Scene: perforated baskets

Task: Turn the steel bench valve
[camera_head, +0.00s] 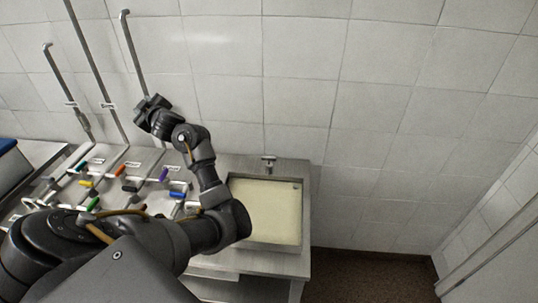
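A steel bench (307,205) stands against the tiled wall. Its left part carries several small valves with coloured handles, including a purple handle (164,174), a blue handle (177,195), an orange handle (120,170) and a green handle (93,204). Which of these is the steel bench valve I cannot tell. My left gripper (150,112) is raised in front of the wall, above and behind the valves in the picture, beside a vertical pipe. It appears apart from the handles; its fingers are too small and dark to tell open from shut. My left arm hides part of the bench. My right gripper is not in view.
A cream sink basin (265,212) with a small tap (268,160) fills the bench's right part. Thin grey pipes (131,45) rise along the wall at left. A blue-topped object (8,145) is at the far left. Brown floor (370,277) is clear at right.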

